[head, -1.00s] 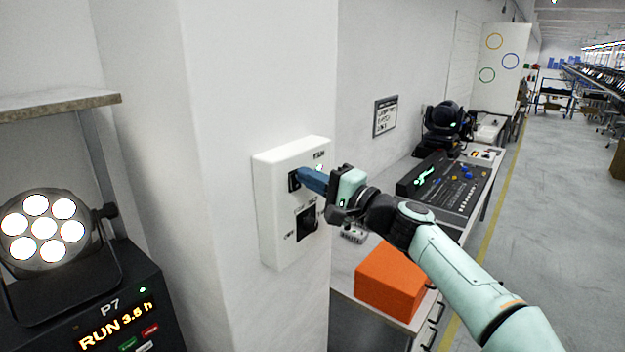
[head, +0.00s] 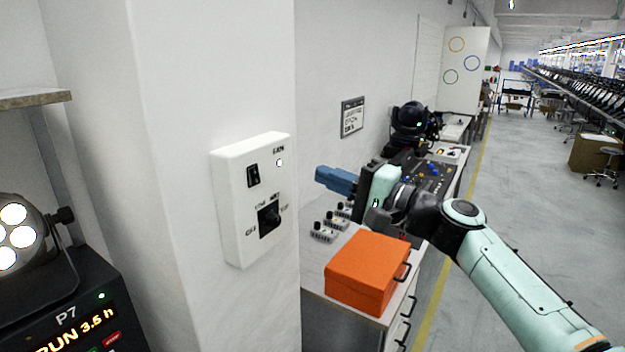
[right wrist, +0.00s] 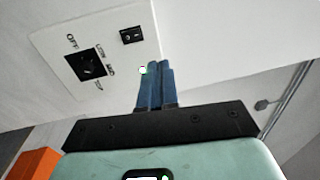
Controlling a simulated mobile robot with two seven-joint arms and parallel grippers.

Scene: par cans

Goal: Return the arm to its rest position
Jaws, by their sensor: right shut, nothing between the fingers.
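My right gripper (head: 322,174) is shut and empty, its blue fingers together. In the head view it hangs in the air to the right of the white wall switch box (head: 232,215), apart from it. The box carries a black rocker switch (head: 253,176), a black rotary knob (head: 269,217) and a small bright light (head: 280,162). In the right wrist view the closed fingers (right wrist: 155,72) point up past the box's edge, with the rocker switch (right wrist: 132,35) and knob (right wrist: 89,65) beyond. My left gripper is out of view.
An orange box (head: 365,272) sits on the bench below my right arm, with small grey knobbed units behind it. A control desk (head: 438,178) and a black moving-head lamp (head: 411,125) stand farther back. A lit par can (head: 15,238) is at left. The aisle at right is clear.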

